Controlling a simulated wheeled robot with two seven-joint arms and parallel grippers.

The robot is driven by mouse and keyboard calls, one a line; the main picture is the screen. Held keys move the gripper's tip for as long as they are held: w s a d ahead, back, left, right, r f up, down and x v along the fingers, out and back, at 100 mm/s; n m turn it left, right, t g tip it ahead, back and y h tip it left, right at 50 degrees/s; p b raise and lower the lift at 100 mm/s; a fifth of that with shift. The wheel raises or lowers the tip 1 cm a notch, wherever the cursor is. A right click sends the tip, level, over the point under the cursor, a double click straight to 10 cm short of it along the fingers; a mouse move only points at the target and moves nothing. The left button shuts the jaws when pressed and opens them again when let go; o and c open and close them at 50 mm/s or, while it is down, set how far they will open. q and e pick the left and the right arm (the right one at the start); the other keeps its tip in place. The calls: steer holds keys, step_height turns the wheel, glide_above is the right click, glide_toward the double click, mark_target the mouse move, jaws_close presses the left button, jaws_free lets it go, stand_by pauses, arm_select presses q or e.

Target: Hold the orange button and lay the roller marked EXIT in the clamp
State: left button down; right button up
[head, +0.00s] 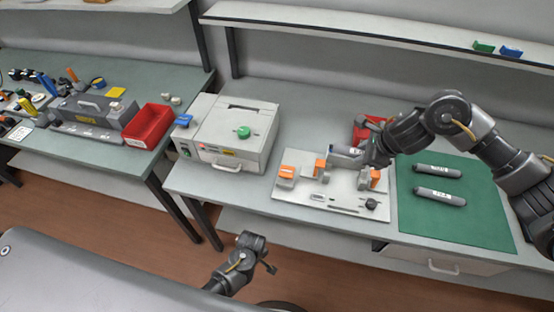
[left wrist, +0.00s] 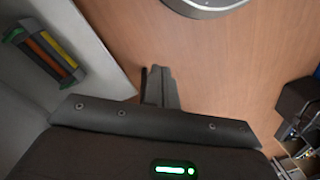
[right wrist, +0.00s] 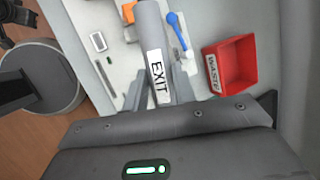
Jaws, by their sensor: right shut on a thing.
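My right gripper (right wrist: 160,92) is shut on the grey roller marked EXIT (right wrist: 156,62), with its label facing the right wrist camera. In the head view, the roller (head: 345,150) is over the back of the pale fixture plate (head: 345,207); I cannot tell whether it touches anything below. Orange parts stand on the plate at left (head: 287,172), middle (head: 320,167) and right (head: 375,179). I cannot tell which is the button or exactly where the clamp is. My left gripper (head: 268,264), also in the left wrist view (left wrist: 160,88), is shut and empty, low in front of the table.
Two dark rollers (head: 437,171) (head: 440,196) lie on the green mat (head: 480,220). A red WASTE bin (right wrist: 232,65) stands behind the plate. A white machine with a green knob (head: 244,132) is to the left. A shelf (head: 380,35) runs above the back.

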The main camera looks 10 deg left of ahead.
arm_select(q)
steer(key=w+d+r+n+g+h, duration=0.1)
steer(key=w+d+r+n, duration=0.2)
steer(key=r, duration=0.4)
steer(key=w+d+r+n+h, duration=0.1)
steer(key=d+r+n, duration=0.35)
steer(key=r, duration=0.35)
steer(key=t+h, duration=0.1)
steer(key=t, duration=0.3)
glide_toward(286, 171)
steer(key=s+f, duration=0.2)
steer(key=s+d+f, duration=0.1)
steer(key=s+f, duration=0.4)
steer(key=shift+d, duration=0.3)
steer(key=w+a+r+t, duration=0.2)
steer(key=w+r, duration=0.3)
steer(key=r, duration=0.2)
steer(key=shift+x, duration=3.15)
steer(key=shift+w+d, duration=0.1)
steer(key=shift+d, duration=0.05)
steer(key=shift+f, duration=0.3)
arm_select(e)
steer(key=shift+f, duration=0.2)
